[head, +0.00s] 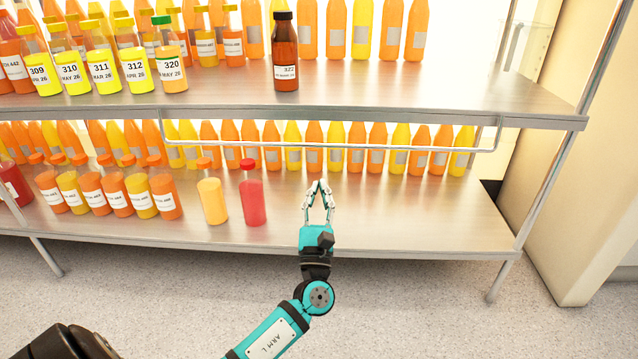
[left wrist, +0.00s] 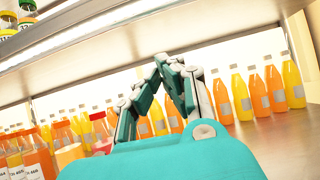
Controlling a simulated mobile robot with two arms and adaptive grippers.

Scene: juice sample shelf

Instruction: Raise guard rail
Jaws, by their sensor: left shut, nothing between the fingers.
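The guard rail (head: 400,149) is a thin metal bar with bent ends. It hangs in a lowered position just below the front edge of the upper shelf (head: 430,114), across the gap above the lower shelf. My left gripper (head: 318,184) is in front of the lower shelf, a little below the middle of the rail in the head view and apart from it there. Its fingertips meet and hold nothing. In the left wrist view the closed fingers (left wrist: 168,60) point up under the shelf; I cannot make out the rail clearly there. My right gripper is out of view.
On the lower shelf (head: 420,215), a red bottle (head: 252,195) and an orange bottle (head: 212,200) stand left of the gripper, with rows of bottles behind. A dark brown bottle (head: 285,55) stands on the upper shelf above it. The lower shelf's right front is clear.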

